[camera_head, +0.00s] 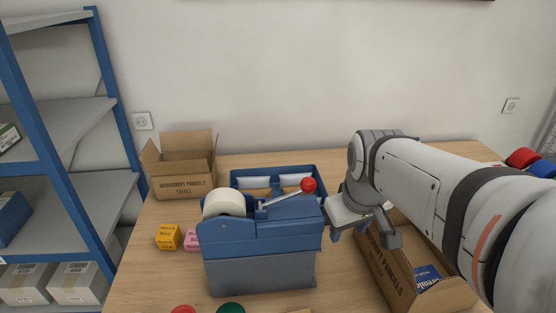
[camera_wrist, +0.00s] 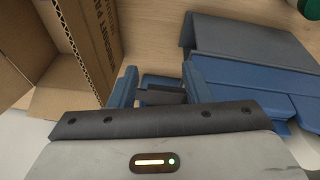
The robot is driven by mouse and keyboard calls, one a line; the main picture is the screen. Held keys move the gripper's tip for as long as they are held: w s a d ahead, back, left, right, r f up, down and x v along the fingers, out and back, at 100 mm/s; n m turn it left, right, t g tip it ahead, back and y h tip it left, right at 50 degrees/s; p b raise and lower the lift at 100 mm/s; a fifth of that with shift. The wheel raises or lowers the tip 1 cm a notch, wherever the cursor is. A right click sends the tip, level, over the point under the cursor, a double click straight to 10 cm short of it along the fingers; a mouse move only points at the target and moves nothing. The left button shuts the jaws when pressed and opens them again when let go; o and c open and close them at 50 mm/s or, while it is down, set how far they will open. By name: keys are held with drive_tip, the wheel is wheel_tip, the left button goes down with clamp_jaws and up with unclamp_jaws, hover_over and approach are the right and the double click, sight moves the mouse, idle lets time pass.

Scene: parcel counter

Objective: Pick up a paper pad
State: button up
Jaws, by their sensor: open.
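Two white, flat-looking pieces that may be paper pads lie in a blue tray (camera_head: 322,172) behind the tape dispenser, one at the left (camera_head: 254,182) and one at the right (camera_head: 294,180). The dispenser hides part of the tray. My gripper (camera_head: 362,233) is above the counter, between the dispenser and the open carton on the right. In the wrist view, my gripper (camera_wrist: 159,86) has its two blue fingers apart. A small dark and blue shape shows between them; I cannot tell what it is. I see nothing held.
The blue tape dispenser (camera_head: 258,250) with a red-knobbed lever stands front centre. An open carton (camera_head: 388,268) on the right holds a blue item (camera_head: 428,278). Another carton (camera_head: 184,176) stands back left. Yellow (camera_head: 168,237) and pink (camera_head: 192,240) blocks sit left of the dispenser.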

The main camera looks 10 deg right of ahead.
drive_tip(key=w+r+n+g+y+p, duration=0.15)
drive_tip(key=w+n, duration=0.25)
drive_tip(key=w, duration=0.6)
drive_tip(key=n+g+y+p, duration=0.2)
drive_tip(key=n+y+p, duration=0.15)
drive_tip(key=n, duration=0.85)
hover_over(299, 185)
drive_tip(key=d, duration=0.2)
wheel_tip(299, 185, down, 11)
drive_tip(key=shift+f+b, duration=0.1)
drive_tip(key=shift+b, duration=0.25)
drive_tip(key=shift+w+a+f, duration=0.15)
drive_tip(key=shift+f, duration=0.5)
drive_tip(key=p+x, duration=0.2)
drive_tip(key=x, duration=0.4)
drive_tip(key=shift+f, duration=0.4)
drive_tip(key=shift+f+b, duration=0.25)
drive_tip(key=shift+b, duration=0.2)
drive_tip(key=shift+c, duration=0.3)
